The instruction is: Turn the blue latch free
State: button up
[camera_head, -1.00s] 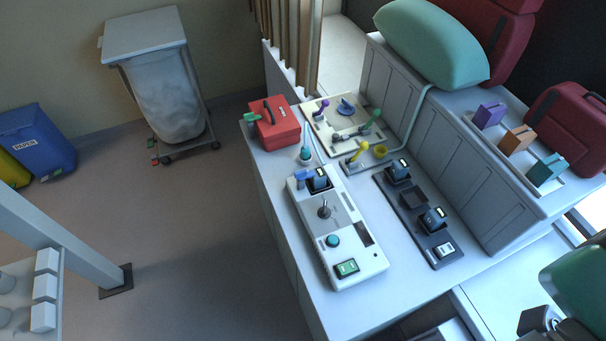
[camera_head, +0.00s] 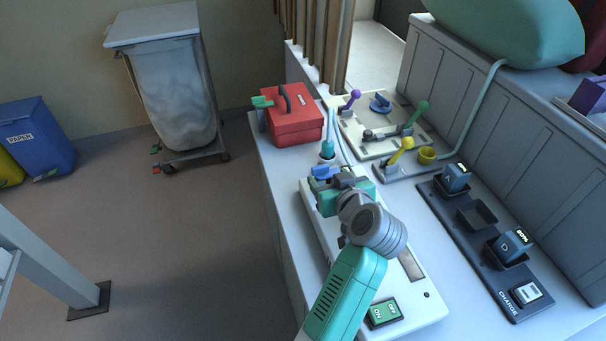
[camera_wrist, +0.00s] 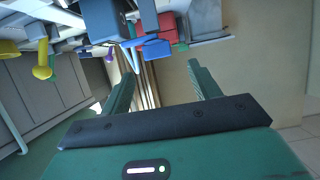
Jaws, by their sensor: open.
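The blue latch (camera_head: 321,172) sits at the far end of the white control box (camera_head: 422,287). In the head view my gripper (camera_head: 335,182) is over that end of the box, close beside the latch, and hides part of it. In the wrist view, which looks upside down, the blue latch (camera_wrist: 155,49) shows ahead of the gap between the two open green fingers of my gripper (camera_wrist: 161,70). A dark block (camera_wrist: 108,20) is close by it. I cannot tell whether a finger touches the latch. My gripper is open and holds nothing.
A red case (camera_head: 297,127) and a teal-capped item (camera_head: 327,149) stand just beyond the box. A cream panel with levers (camera_head: 382,145) and a yellow lever (camera_head: 401,150) are to the right. A black charger rack (camera_head: 477,215) lies farther right.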

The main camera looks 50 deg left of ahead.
aim_at(320, 166)
jog(key=x, duration=0.3)
jog(key=b+x, duration=0.1)
jog(key=x, duration=0.3)
jog(key=shift+w+a+b, duration=0.2)
jog(key=shift+w+b, duration=0.1)
jog(key=shift+w, duration=0.05)
jog(key=shift+r+t, duration=0.1)
jog(key=shift+t, duration=0.2)
jog(key=c, duration=1)
